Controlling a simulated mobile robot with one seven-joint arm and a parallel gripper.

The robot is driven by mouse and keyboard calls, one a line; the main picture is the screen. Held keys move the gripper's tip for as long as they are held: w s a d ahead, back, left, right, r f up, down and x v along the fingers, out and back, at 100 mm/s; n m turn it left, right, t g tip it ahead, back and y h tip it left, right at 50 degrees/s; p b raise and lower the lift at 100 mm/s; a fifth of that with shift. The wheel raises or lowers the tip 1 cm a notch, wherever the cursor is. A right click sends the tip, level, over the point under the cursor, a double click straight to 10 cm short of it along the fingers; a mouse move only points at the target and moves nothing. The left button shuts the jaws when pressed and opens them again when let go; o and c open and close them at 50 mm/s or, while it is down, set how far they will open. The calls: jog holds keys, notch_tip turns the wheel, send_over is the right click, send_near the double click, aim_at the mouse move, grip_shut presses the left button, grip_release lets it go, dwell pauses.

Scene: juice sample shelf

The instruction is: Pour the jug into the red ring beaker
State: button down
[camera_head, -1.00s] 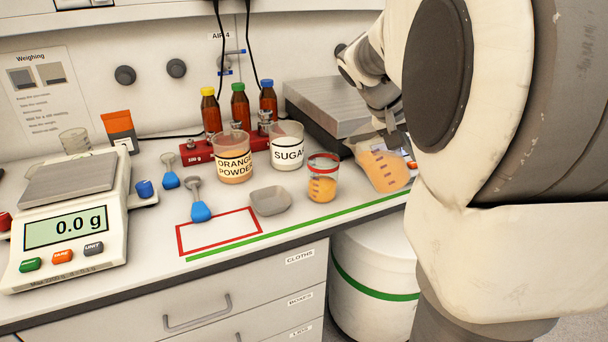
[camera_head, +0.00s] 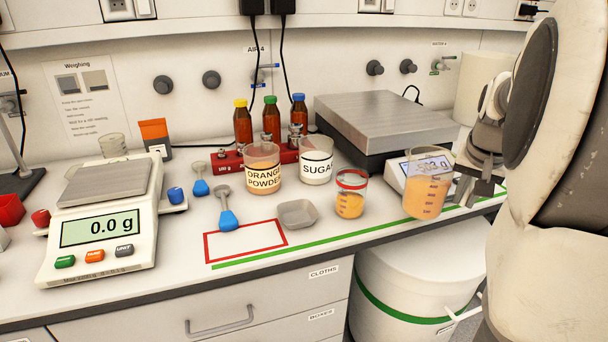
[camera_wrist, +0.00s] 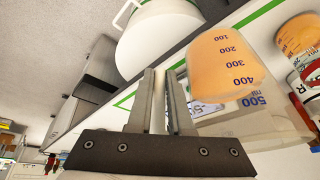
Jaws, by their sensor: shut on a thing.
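The jug (camera_head: 427,192) is clear, with graduation marks and orange liquid in it. It is nearly upright at the bench's front right, to the right of the red ring beaker (camera_head: 350,195) and apart from it. That beaker stands on the bench with a red band near its rim and orange liquid in its lower part. My gripper (camera_head: 468,190) is shut at the jug's right side, seemingly on its handle. In the wrist view my gripper's fingers (camera_wrist: 160,100) are close together beside the jug (camera_wrist: 225,65); the grip itself is not clear.
A grey weighing dish (camera_head: 298,213) lies left of the beaker. Orange powder (camera_head: 263,170) and sugar (camera_head: 316,163) containers stand behind. A platform scale (camera_head: 385,118) is behind the jug, its display partly covered. A scale reading 0.0 g (camera_head: 103,228) stands left. A white bin (camera_head: 400,300) is below the edge.

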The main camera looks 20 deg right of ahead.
jog(key=s+d+r+p, duration=0.2)
jog(key=d+r, duration=0.1)
jog(key=shift+s+d, duration=0.15)
jog(key=shift+s, duration=0.05)
jog(key=shift+s, duration=0.1)
dwell(2.3)
